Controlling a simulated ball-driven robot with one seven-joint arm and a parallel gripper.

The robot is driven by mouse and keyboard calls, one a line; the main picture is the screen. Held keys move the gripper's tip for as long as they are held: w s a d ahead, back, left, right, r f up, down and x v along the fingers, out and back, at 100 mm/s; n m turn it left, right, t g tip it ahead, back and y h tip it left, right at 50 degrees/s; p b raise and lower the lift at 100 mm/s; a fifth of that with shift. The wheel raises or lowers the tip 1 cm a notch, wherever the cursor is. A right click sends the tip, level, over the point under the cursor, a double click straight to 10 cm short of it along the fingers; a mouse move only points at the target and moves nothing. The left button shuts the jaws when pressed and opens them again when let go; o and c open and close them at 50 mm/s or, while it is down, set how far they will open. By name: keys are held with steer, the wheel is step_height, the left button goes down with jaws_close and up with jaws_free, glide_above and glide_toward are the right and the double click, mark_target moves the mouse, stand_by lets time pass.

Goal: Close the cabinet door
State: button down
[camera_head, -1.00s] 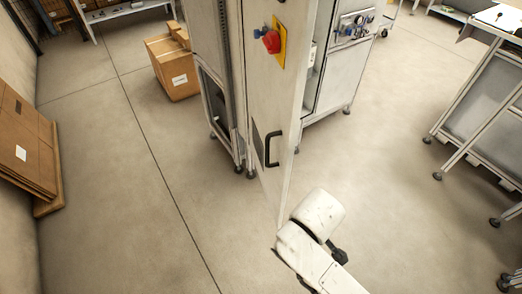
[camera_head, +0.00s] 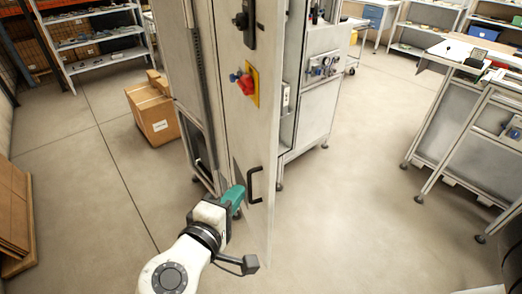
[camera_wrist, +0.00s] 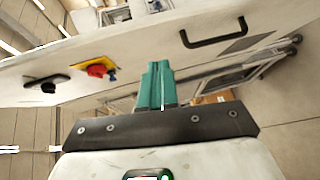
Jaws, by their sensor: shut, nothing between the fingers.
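The cabinet door (camera_head: 250,140) stands open, swung out from the cabinet, its outer face toward the left. It carries a red knob on a yellow plate (camera_head: 252,84), a black handle (camera_head: 254,185) and a black latch (camera_head: 246,25). My gripper (camera_head: 238,192) is at the left of the door, beside the handle and close to the outer face; its teal fingers are together and empty. In the wrist view the fingers (camera_wrist: 155,82) point at the door face (camera_wrist: 165,45), with the handle (camera_wrist: 215,35) to the upper right and the red knob (camera_wrist: 97,70) to the left. Contact cannot be told.
The cabinet's body (camera_head: 310,100) stands behind the door. A cardboard box (camera_head: 154,115) sits on the floor to the left, with flat cardboard (camera_head: 15,210) at the left edge. Workbenches (camera_head: 450,130) stand at the right.

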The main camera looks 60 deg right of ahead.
step_height(320, 180, up, 4)
steer(key=a+h, duration=0.2)
steer(key=p, duration=0.2)
glide_toward(269, 139)
steer(key=w+d, duration=0.2)
steer(key=w, duration=0.1)
steer(key=d, duration=0.1)
steer(key=s+d+p, duration=0.1)
steer(key=d, duration=0.1)
steer(key=shift+s+f+p, duration=0.1)
steer(key=shift+s+p, duration=0.1)
steer(key=shift+p, duration=0.1)
steer(key=shift+s+d+f, duration=0.1)
steer(key=shift+s+d, duration=0.15)
steer(key=shift+d, duration=0.1)
